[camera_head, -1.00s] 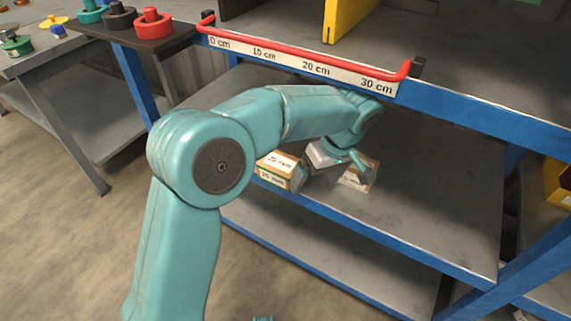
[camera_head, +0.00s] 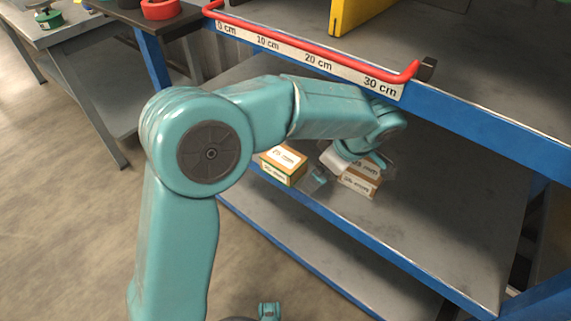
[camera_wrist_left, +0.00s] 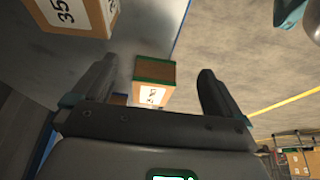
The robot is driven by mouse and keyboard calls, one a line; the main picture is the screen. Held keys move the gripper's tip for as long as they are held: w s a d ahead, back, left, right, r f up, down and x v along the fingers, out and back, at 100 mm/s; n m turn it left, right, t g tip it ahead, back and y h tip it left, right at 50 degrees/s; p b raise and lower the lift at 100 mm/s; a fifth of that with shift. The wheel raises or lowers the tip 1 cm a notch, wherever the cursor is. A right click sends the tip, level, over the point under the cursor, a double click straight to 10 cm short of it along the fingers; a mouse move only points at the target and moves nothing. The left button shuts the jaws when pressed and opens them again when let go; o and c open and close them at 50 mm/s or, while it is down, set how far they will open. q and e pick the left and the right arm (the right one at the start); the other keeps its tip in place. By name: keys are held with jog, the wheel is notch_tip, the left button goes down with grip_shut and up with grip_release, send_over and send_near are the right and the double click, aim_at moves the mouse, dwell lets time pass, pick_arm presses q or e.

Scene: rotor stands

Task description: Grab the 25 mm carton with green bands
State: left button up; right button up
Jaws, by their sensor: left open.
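Two small cartons sit on the middle shelf in the head view. The left carton (camera_head: 282,165) has green bands and a white label that is hard to read. The right carton (camera_head: 359,183) is brown and partly covered by my left gripper (camera_head: 345,168), which is over and beside it. In the left wrist view my left gripper (camera_wrist_left: 158,90) is open and empty. A green-banded carton (camera_wrist_left: 152,84) shows beyond and between its fingers, its label unclear. A carton labelled 35 (camera_wrist_left: 70,15) is at the top left. I cannot match these surely to the head view.
The shelf's blue front edge (camera_head: 375,252) runs below the cartons. A red rail (camera_head: 310,45) with a centimetre scale (camera_head: 318,62) fronts the upper shelf above my arm. The middle shelf (camera_head: 450,200) is clear to the right.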

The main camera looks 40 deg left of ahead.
aim_at(287, 159)
pick_arm(q)
jog(key=a, duration=0.3)
jog(key=a+b, duration=0.1)
jog(key=a, duration=0.4)
jog(key=shift+w+a+f+b, duration=0.1)
jog(key=shift+w+a+b, duration=0.2)
jog(key=shift+w+a, duration=0.05)
jog(key=b+x, duration=0.2)
jog(key=x, duration=0.3)
jog(key=shift+d, duration=0.1)
pick_arm(e)
jog(key=shift+t, duration=0.5)
jog(key=f, duration=0.1)
jog(key=w+f, duration=0.2)
jog(key=f, duration=0.1)
jog(key=shift+d+f, duration=0.1)
jog(key=shift+d, duration=0.1)
pick_arm(q)
jog(key=c, duration=1)
jog(key=shift+c, duration=0.5)
